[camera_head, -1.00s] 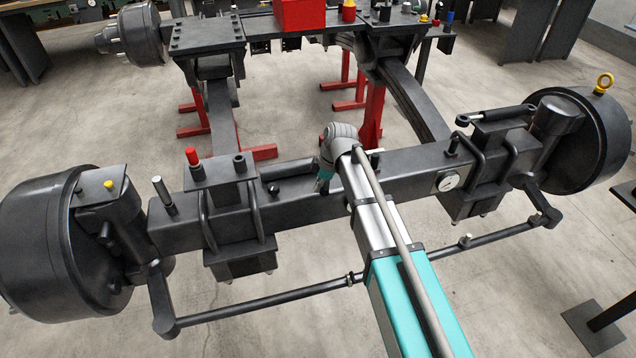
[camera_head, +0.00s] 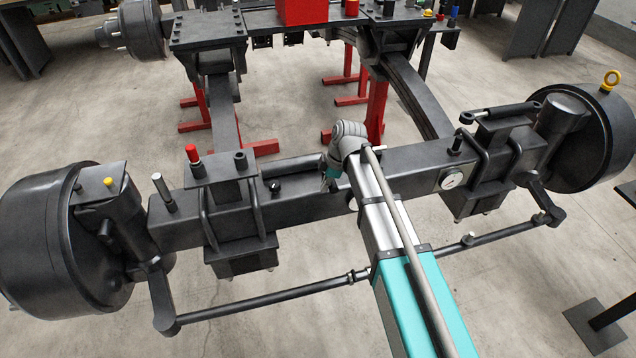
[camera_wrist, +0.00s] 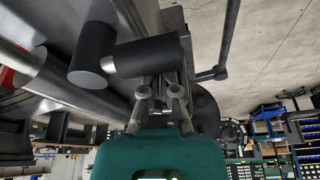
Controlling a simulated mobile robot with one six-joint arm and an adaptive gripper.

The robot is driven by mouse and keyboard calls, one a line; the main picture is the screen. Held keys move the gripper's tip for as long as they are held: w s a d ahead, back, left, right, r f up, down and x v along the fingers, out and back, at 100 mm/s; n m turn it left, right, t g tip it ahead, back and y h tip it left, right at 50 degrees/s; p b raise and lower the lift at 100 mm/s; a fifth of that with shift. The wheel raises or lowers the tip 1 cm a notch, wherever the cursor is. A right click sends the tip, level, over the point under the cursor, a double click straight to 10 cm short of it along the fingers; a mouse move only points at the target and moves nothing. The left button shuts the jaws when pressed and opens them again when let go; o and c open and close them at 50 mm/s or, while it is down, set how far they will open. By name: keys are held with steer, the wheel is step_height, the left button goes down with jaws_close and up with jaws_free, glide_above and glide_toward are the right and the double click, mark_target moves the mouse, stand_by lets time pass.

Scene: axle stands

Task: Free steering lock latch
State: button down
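No part is clearly marked as the steering lock latch. A dark cylinder (camera_head: 292,166) lies along the top of the axle beam (camera_head: 400,168), with a small black knob (camera_head: 276,186) beside it. My gripper (camera_head: 328,180) is low over the beam, right of the knob, mostly hidden by my wrist. In the wrist view, a black cylinder with a pale end pin (camera_wrist: 150,56) crosses just beyond the fingers of my gripper (camera_wrist: 160,92). The fingers show a gap between them; contact with the cylinder is unclear. A second black cylinder (camera_wrist: 92,54) stands left of it.
Wheel hubs flank the beam at left (camera_head: 50,240) and right (camera_head: 590,140). A red-capped post (camera_head: 193,154) and clamp bolts stand left of my gripper. A tie rod (camera_head: 290,298) runs in front. Red stands (camera_head: 376,115) are behind.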

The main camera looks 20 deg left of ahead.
steer(key=shift+r, duration=0.1)
steer(key=p+v, duration=0.9)
steer(key=shift+w+a+r, duration=0.1)
steer(key=shift+w+r, duration=0.25)
steer(key=shift+w, duration=0.05)
stand_by(0.4)
stand_by(0.6)
steer(key=s+d+m+h, duration=0.1)
steer(key=s+d+m, duration=0.2)
steer(key=d+m, duration=0.8)
steer(key=s+d+m+t+h, duration=0.1)
steer(key=s+d+m, duration=0.3)
steer(key=d+m, duration=0.8)
steer(key=d+f+h, duration=0.1)
steer(key=d, duration=1.8)
steer(key=shift+d+m+t, duration=0.2)
steer(key=shift+m+t, duration=0.1)
steer(key=shift+w+a, duration=0.1)
steer(key=shift+a, duration=0.1)
